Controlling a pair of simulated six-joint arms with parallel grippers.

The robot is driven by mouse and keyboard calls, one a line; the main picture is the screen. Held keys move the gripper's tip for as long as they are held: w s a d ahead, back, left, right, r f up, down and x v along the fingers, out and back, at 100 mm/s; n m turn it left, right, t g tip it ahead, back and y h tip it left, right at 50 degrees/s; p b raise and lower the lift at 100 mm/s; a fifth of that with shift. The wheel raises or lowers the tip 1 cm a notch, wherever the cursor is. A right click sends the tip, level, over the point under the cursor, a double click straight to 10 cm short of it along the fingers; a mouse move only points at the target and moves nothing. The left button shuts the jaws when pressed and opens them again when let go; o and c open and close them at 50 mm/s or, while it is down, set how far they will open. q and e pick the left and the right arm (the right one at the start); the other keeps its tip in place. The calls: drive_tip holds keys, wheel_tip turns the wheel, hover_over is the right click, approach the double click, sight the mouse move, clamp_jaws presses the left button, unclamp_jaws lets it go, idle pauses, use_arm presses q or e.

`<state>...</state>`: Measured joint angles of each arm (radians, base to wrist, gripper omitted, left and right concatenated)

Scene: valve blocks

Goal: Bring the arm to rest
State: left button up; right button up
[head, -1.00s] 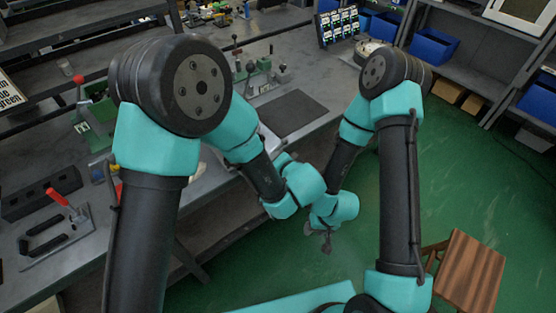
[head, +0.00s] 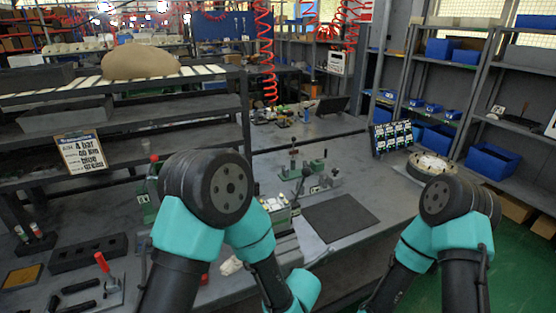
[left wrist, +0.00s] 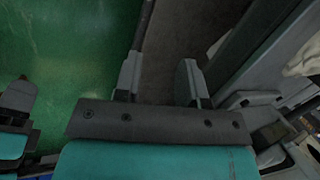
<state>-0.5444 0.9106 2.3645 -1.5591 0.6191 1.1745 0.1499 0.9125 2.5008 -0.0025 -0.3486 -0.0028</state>
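My left arm (head: 205,190) comes up at the lower left-centre of the head view and bends down to the right; its gripper is below the frame. In the left wrist view my left gripper (left wrist: 160,78) is open, with two grey fingers apart and nothing between them. Behind them are green floor and a dark surface. My right arm (head: 455,205) bends down to the left at the lower right of the head view, its gripper out of frame. A grey finger-like part, probably of my right gripper (left wrist: 18,97), shows at the left edge of the left wrist view.
The grey workbench (head: 300,265) holds a dark mat (head: 340,217), green fixtures (head: 300,175), a black block (head: 88,252) and a red-handled clamp (head: 103,265). A sign (head: 82,152) hangs on the left shelf. A round tray (head: 432,165) stands near my right arm. Green floor (head: 520,255) lies right.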

use_arm(q)
drive_tip(key=s+a+f+n+h, duration=0.2)
drive_tip(key=s+a+f+n, duration=0.1)
drive_tip(key=a, duration=0.5)
drive_tip(key=s+a+f+n+g+h, duration=0.1)
drive_tip(key=s+a+f+n+h, duration=0.1)
drive_tip(key=a, duration=0.6)
drive_tip(key=s+a+f+n+h, duration=0.2)
drive_tip(key=s+a+f+n, duration=0.2)
drive_tip(key=a+n, duration=0.3)
drive_tip(key=shift+s+a+f+n+h, duration=0.2)
drive_tip(key=shift+a+f+n+h, duration=0.25)
drive_tip(key=shift+f, duration=0.45)
